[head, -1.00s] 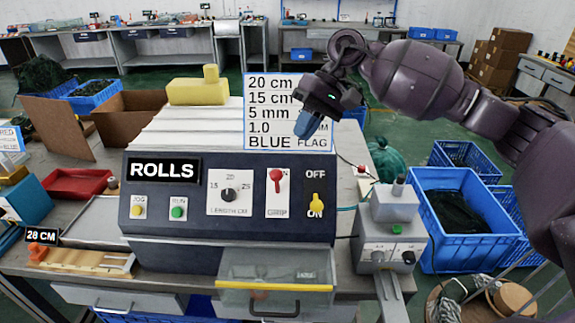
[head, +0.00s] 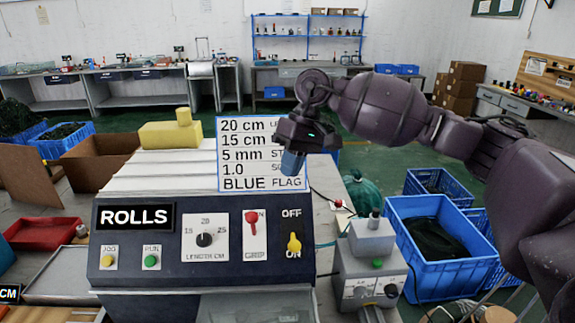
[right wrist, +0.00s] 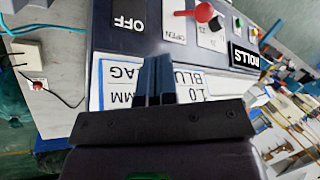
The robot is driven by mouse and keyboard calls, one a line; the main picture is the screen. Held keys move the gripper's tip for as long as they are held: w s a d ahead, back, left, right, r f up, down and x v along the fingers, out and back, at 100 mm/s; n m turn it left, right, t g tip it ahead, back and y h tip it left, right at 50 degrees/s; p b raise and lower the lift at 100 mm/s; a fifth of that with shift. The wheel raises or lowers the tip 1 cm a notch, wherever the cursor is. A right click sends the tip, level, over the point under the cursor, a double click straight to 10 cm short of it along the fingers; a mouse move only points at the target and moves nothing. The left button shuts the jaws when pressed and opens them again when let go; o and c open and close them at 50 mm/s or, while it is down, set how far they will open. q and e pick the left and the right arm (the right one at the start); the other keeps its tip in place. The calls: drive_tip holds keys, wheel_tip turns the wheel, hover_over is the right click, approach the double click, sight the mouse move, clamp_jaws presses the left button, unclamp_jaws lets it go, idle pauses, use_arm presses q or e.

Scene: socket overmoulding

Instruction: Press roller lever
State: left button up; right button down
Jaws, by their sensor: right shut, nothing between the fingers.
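The machine's dark front panel (head: 180,285) carries a red-knobbed lever (head: 251,218) above the word GRIP, with its knob up. To its right is a yellow lever (head: 294,242) between OFF and ON, with its knob towards ON. My right gripper (head: 292,163) is shut and empty, above and behind the panel, in front of the lettered sign's right side. In the right wrist view its closed fingers (right wrist: 153,80) point at the panel, and the red knob (right wrist: 204,12) shows beyond them, apart. My left gripper is not in view.
The lettered sign (head: 240,155) stands behind the panel. A length dial (head: 204,240) and two push buttons are left of the levers. A grey box with knobs (head: 370,270) stands right of the machine. Blue crates (head: 410,209) are on the floor at right.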

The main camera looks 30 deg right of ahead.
sight(253, 224)
drive_tip(key=p+x, duration=0.1)
drive_tip(key=x, duration=0.6)
drive_tip(key=shift+a+f, duration=0.15)
drive_tip(key=shift+f, duration=0.05)
drive_tip(key=shift+s+a+r+p, duration=0.1)
drive_tip(key=shift+a+p, duration=0.15)
drive_tip(key=shift+a, duration=0.3)
drive_tip(key=shift+s+a+r+p, duration=0.1)
drive_tip(key=shift+a+p, duration=0.1)
drive_tip(key=shift+a, duration=0.4)
drive_tip(key=shift+s+a+f, duration=0.1)
drive_tip(key=shift+a, duration=0.6)
